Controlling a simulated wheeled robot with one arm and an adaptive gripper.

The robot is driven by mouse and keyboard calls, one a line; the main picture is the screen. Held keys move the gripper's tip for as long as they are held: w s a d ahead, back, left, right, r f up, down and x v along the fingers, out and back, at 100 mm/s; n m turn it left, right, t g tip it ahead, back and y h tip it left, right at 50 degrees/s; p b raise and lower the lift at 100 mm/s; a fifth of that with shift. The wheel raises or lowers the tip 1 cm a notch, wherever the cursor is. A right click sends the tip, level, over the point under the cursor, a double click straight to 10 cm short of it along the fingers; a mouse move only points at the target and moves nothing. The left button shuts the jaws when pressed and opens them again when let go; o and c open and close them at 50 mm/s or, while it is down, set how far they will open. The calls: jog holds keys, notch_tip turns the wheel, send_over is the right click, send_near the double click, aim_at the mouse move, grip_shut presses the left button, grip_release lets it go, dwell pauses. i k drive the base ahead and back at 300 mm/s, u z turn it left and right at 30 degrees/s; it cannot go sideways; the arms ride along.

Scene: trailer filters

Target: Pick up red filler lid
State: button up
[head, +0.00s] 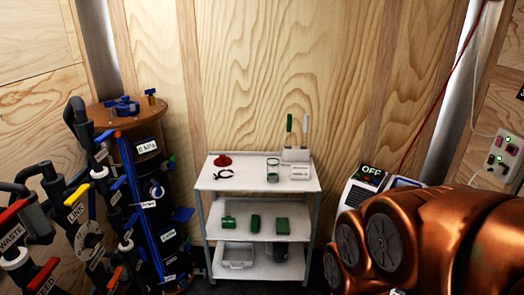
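A small red lid (222,160), dark red and roughly cone-shaped, sits on the top shelf of the white cart (238,182), near its back left corner. A dark ring-like tool (224,174) lies just in front of it. Nothing appears to cover the lid. My copper-coloured arm fills the lower right of the head view, well to the right of the cart. My gripper is not in view.
The top shelf also holds a clear jar (272,170), a white box (301,172) and upright-handled tools (289,138). Green blocks (255,222) sit on the middle shelf. A labelled pipe rack (90,235) and blue-fitted column (150,200) stand left. An OFF-marked unit (366,182) stands right.

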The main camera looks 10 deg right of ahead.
aim_at(223, 160)
jog(key=z, duration=0.05)
jog(key=i, duration=1.45)
jog(key=u, duration=0.95)
jog(key=i, duration=0.7)
jog(key=u, duration=0.5)
